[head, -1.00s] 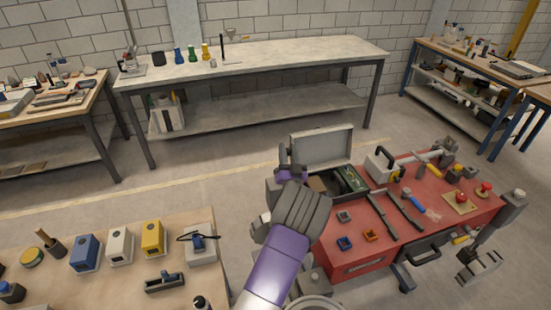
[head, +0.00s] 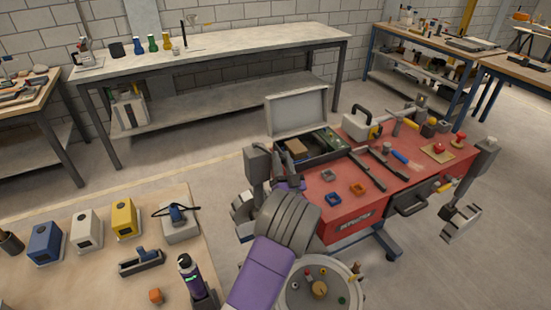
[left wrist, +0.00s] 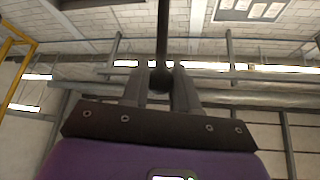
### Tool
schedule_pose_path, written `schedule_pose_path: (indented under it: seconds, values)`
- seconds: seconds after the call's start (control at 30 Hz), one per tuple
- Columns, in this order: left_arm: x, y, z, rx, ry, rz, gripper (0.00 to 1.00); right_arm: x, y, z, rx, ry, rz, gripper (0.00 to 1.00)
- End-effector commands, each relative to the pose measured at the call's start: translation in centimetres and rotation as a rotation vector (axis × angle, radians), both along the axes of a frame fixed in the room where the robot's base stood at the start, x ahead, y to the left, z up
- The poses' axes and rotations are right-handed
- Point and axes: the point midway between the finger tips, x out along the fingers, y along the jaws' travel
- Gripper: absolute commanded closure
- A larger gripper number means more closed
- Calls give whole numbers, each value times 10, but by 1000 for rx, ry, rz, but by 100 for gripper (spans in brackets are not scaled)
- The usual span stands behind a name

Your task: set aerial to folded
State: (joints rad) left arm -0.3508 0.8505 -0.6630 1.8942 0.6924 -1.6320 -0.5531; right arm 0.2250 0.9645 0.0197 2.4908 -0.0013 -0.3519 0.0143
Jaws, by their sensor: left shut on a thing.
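In the left wrist view a thin dark rod with a round black knob (left wrist: 160,80), which I take for the aerial, stands between the fingers of my left gripper (left wrist: 161,87). The fingers are closed on the knob, and the rod runs up out of the top of the picture. In the head view my left gripper (head: 290,186) is in front of the red cart's near left corner. Its grey wrist covers most of the fingers. I cannot make out the rod in the head view, nor what its other end is fixed to. My right gripper is not in view.
The red cart (head: 345,222) carries an open grey case (head: 297,112) and several tools. A wooden table (head: 75,275) with coloured boxes is at the lower left. A round tray (head: 285,300) is beside my left forearm. Open floor lies before the far bench (head: 230,45).

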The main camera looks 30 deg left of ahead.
Motion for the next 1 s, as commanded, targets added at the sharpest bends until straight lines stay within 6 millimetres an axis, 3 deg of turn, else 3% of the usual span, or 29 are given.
schedule_pose_path:
  seconds: [0.03,0.2,0.77,0.8,0.9,1.0]
  values:
    - [0,-3,-11,-5,6,-2,100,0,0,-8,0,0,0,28]
    - [-3,-6,-21,-6,8,-1,100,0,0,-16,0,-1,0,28]
    - [-3,-8,-25,-5,8,-2,100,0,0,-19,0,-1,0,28]
    - [-3,-8,-25,-5,8,-2,67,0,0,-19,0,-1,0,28]
    - [-4,-7,-24,-4,6,-1,51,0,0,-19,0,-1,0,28]
    - [-4,-7,-23,-2,4,-1,49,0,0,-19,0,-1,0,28]
